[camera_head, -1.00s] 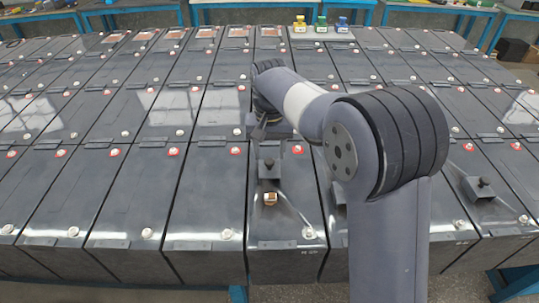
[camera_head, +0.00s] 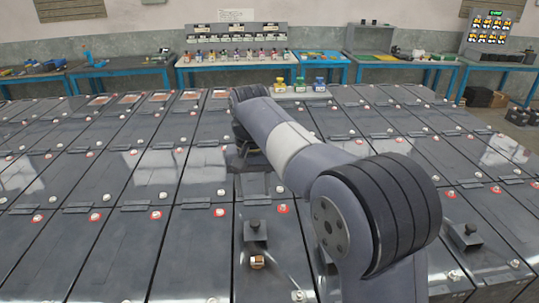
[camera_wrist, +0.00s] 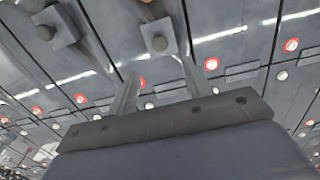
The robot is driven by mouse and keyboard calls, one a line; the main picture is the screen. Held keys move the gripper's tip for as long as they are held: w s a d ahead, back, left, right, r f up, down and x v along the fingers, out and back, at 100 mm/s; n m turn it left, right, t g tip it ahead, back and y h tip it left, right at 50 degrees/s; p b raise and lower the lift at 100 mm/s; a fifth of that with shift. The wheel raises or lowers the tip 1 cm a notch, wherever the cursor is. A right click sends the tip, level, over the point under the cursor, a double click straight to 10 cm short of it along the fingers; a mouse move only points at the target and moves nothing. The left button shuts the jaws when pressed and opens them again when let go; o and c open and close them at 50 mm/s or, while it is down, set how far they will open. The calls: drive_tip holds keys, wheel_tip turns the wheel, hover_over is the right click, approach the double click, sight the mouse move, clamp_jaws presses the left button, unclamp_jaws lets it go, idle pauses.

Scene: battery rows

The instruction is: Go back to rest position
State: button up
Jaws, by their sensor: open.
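My gripper shows in the wrist view (camera_wrist: 158,85), with its two grey fingers apart and nothing between them. In the head view its end (camera_head: 245,158) hangs over the battery rows, partly hidden by my arm. Rows of grey batteries (camera_head: 195,245) with white and red-ringed terminals fill the surface below. A dark block with a round knob (camera_head: 255,232) stands on the front middle battery, with a small copper-coloured piece (camera_head: 257,262) in front of it. Another knobbed block (camera_head: 466,236) stands at the right. Two knobbed blocks also show in the wrist view (camera_wrist: 160,38).
A small tray (camera_head: 303,94) with yellow, green and blue items sits at the back of the rows. The air over the left batteries is clear.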

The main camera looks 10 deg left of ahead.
sight(255, 224)
wheel_tip(255, 224, down, 10)
drive_tip(key=shift+f+p, duration=0.25)
drive_tip(key=shift+p, duration=0.05)
drive_tip(key=shift+s+f+b, duration=0.15)
drive_tip(key=shift+s+b, duration=0.2)
drive_tip(key=shift+b, duration=0.15)
drive_tip(key=shift+s+d+r+b, duration=0.1)
drive_tip(key=shift+s+d+b, duration=0.1)
drive_tip(key=shift+s, duration=0.25)
drive_tip(key=shift+s+d+r+b, duration=0.1)
drive_tip(key=shift+s+b, duration=0.05)
drive_tip(key=shift+s, duration=0.25)
